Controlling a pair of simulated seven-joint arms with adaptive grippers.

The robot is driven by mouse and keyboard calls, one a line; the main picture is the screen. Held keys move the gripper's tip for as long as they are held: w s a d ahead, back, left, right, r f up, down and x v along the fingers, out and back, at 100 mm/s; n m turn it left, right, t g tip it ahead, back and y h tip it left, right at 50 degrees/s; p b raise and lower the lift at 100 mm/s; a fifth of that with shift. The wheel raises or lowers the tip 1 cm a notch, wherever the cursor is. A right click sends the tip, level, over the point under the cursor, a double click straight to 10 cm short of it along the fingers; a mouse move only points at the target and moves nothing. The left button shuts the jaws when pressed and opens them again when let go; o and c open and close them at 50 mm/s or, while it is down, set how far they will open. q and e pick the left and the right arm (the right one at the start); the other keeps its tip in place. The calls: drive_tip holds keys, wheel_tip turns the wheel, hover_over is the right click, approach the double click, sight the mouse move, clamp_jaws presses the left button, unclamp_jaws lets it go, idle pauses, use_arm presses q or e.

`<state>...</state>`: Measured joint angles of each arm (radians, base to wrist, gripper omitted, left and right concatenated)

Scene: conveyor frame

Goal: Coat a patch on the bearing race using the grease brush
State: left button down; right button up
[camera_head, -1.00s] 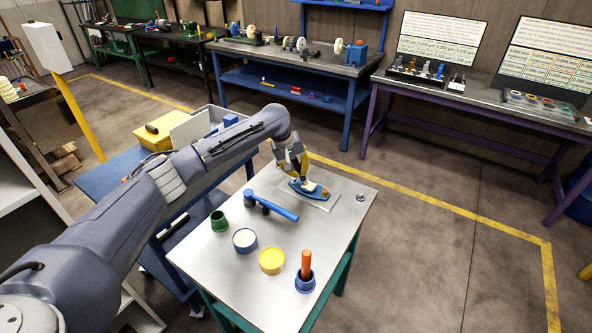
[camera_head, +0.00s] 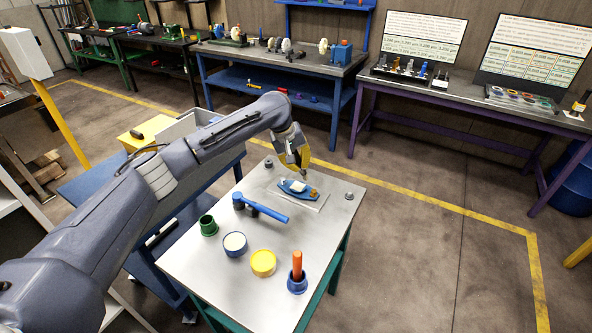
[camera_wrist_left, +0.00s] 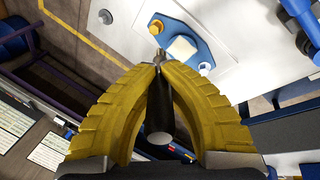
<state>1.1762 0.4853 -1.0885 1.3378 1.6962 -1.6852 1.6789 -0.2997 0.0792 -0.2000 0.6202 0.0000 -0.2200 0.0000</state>
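An orange handle (camera_head: 297,264) stands in a blue cup (camera_head: 297,285). My right gripper is out of view.
On the grey table (camera_head: 190,268) stand a green cup (camera_head: 208,226), a blue tin with pale filling (camera_head: 235,243) and a yellow tin (camera_head: 263,263). A blue hammer-shaped tool (camera_head: 265,209) lies near the blue part. A grey knob (camera_head: 348,195) sits at the right edge.

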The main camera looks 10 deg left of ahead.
use_arm(q)
drive_tip(key=shift+r, duration=1.5)
drive_tip(key=shift+r, duration=0.1)
